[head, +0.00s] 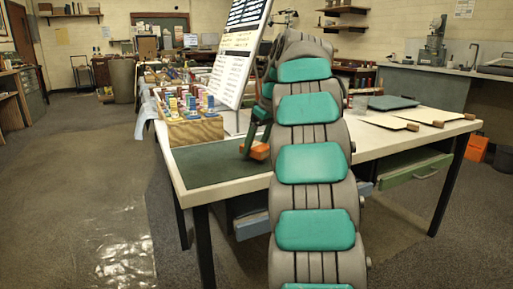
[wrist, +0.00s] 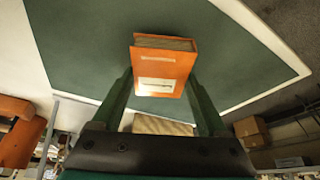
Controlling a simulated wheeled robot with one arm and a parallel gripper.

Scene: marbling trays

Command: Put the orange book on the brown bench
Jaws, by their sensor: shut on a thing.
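The orange book (head: 258,151) is at my gripper (head: 254,147), over the dark green mat on the white-topped table (head: 240,187). In the wrist view the book (wrist: 166,66) sits between the two green fingers of my gripper (wrist: 160,82), which is shut on it. Its cover has pale labels and its page edges show. I cannot tell whether the book touches the mat (wrist: 90,50). No bench is clearly the brown one; a brown wooden worktop (head: 8,96) shows at the far left edge in the head view.
A wooden box (head: 194,133) of colourful bottles stands behind the mat. A white lettered board (head: 240,55) rises behind it. Pale sheets and a dark tray (head: 392,103) lie on the table's right. My arm hides the table's middle. Open floor (head: 85,190) lies left.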

